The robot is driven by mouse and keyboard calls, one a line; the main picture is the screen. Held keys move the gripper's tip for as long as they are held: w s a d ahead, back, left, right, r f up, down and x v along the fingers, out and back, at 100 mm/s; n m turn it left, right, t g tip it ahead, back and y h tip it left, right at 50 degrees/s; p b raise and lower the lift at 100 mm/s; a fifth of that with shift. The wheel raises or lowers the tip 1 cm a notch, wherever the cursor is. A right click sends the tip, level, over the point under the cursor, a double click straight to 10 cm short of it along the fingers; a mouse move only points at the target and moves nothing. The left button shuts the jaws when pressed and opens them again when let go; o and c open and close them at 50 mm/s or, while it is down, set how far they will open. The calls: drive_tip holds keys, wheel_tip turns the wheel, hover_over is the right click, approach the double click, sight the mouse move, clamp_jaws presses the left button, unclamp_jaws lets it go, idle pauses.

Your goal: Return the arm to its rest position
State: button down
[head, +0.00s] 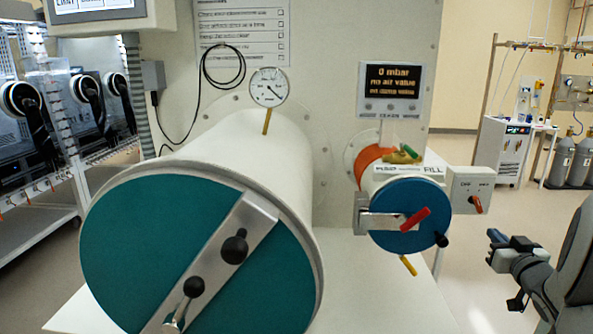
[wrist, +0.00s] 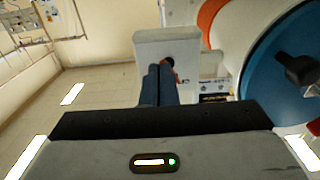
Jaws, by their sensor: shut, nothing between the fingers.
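My gripper (head: 494,236) is at the right of the head view, with my forearm folded up behind it. It is to the right of the small antechamber and apart from it. In the wrist view my gripper's two dark blue fingers (wrist: 160,72) lie side by side, shut, with nothing between them. They overlap the lower part of a pale switch box (wrist: 150,45) in that view, and I see no clear contact. The switch box (head: 468,190) has a red knob (head: 478,204) in the head view.
The small antechamber has a blue door (head: 408,217) with a red handle (head: 414,220). A large antechamber with a teal door (head: 150,240) fills the left front. A pump cabinet (head: 500,150) and gas cylinders (head: 582,160) stand behind at right. Open floor (head: 480,275) lies around my gripper.

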drive_tip(key=s+a+f+m+g+h, duration=0.1)
drive_tip(key=s+a+g+h, duration=0.15)
drive_tip(key=a, duration=0.35)
drive_tip(key=s+a+f+m+g+h, duration=0.1)
drive_tip(key=a+g, duration=0.3)
drive_tip(key=a, duration=0.3)
drive_tip(key=s+a+f+n+g+y, duration=0.1)
drive_tip(key=s+a+f+g+y, duration=0.1)
drive_tip(key=s+a, duration=0.7)
drive_tip(key=s+a+f+n+g+y, duration=0.1)
drive_tip(key=s+a+f+g+y, duration=0.1)
drive_tip(key=s+a+f+g, duration=0.2)
drive_tip(key=s+a+g, duration=0.3)
drive_tip(key=s+a, duration=0.3)
drive_tip(key=s, duration=0.3)
drive_tip(key=shift+s+n, duration=0.3)
drive_tip(key=shift+f+y, duration=0.1)
drive_tip(key=shift+y, duration=0.15)
